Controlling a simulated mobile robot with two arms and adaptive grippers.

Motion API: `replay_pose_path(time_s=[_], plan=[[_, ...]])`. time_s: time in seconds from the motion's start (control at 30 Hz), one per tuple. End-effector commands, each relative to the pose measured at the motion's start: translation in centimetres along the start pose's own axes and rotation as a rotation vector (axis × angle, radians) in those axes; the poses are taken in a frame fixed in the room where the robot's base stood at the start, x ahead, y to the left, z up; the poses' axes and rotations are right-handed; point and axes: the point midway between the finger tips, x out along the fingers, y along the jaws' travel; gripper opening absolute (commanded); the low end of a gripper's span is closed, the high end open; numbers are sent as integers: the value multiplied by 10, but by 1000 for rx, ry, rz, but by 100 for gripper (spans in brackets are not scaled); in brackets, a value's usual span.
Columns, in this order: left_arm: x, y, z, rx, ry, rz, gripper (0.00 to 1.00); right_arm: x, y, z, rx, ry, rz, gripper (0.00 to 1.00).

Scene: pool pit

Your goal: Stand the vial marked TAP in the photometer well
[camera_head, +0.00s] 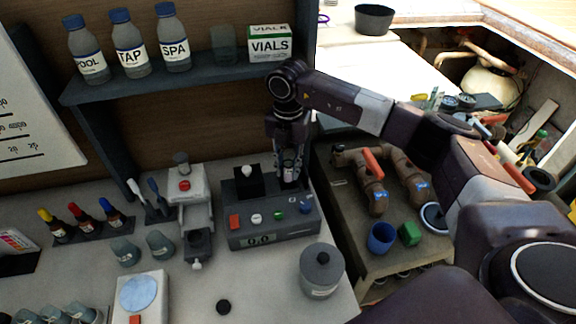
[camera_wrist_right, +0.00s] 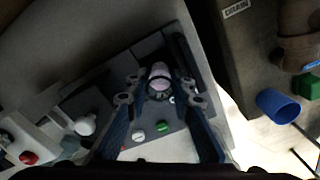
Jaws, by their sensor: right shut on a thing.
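The photometer (camera_head: 275,232) is a dark grey box with colored buttons and a display on the bench; it also shows in the wrist view (camera_wrist_right: 172,146). My right gripper (camera_head: 291,178) points down over its back right part. In the wrist view the right gripper (camera_wrist_right: 160,92) is shut on a small vial (camera_wrist_right: 160,74) with a pale end. The vial's mark cannot be read. The photometer well is hidden by the gripper and vial, so I cannot tell whether the vial is inside it. My left gripper is not in view.
Bottles marked POOL, TAP (camera_head: 130,50) and SPA stand on the shelf (camera_head: 150,83) beside a VIALS box (camera_head: 269,45). A lidded grey pot (camera_head: 321,272) stands front right of the photometer. A grey device (camera_head: 187,200) stands left of it. Glass cups (camera_head: 160,245) stand further left.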

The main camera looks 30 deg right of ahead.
Motion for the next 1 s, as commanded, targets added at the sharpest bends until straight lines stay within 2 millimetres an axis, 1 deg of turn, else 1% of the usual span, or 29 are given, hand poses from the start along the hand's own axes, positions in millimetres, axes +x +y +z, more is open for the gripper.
replay_pose_path(time_s=[0.27,1.0], plan=[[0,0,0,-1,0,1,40,0,0,0,0,0,0,3],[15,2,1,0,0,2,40,21,0,0,-1,0,0,3]])
